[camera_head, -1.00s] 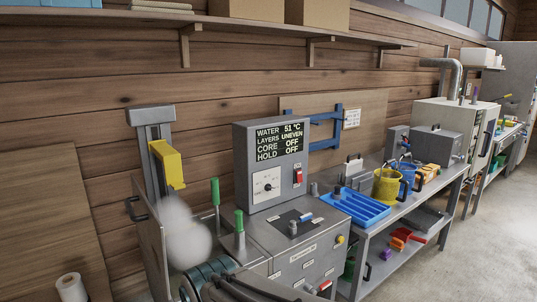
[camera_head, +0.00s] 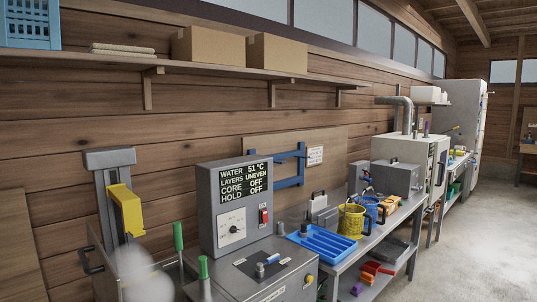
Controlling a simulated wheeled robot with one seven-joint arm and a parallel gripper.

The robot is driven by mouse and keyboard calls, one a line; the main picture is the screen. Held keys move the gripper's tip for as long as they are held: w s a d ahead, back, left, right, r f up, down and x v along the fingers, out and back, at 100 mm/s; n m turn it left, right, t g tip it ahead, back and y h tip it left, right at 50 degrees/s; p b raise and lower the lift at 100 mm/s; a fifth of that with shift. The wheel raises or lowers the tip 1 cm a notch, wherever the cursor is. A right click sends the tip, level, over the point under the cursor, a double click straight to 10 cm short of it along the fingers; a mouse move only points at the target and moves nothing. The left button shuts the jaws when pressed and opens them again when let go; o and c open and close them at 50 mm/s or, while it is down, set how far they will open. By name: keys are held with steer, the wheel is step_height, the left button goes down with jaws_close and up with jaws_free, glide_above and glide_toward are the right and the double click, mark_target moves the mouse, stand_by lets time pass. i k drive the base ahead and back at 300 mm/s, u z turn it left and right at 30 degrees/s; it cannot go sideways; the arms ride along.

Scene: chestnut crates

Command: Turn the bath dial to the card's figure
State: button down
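The bath's grey control box (camera_head: 207,206) stands at the lower middle of the head view. Its screen (camera_head: 245,181) reads WATER 51 °C, LAYERS UNEVEN, CORE OFF, HOLD OFF. The dial (camera_head: 232,229) is a small dark knob on a white plate on the box's front; its marks are too small to read. A white card (camera_head: 315,156) is on the wall board to the right of the box; its figure is too small to read. My gripper is not in view, so I cannot tell its place relative to the dial.
A red switch (camera_head: 264,216) sits right of the dial. Green-handled levers (camera_head: 178,237) and a yellow-headed post (camera_head: 126,210) stand to the left, with white steam near them. A blue tray (camera_head: 320,243) and yellow pot (camera_head: 351,220) are on the right bench. Open floor lies right.

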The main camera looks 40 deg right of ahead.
mark_target(233, 229)
steer(key=z, duration=0.55)
steer(key=k, duration=0.65)
steer(key=z, duration=0.55)
steer(key=i, duration=1.25)
steer(key=u, duration=0.8)
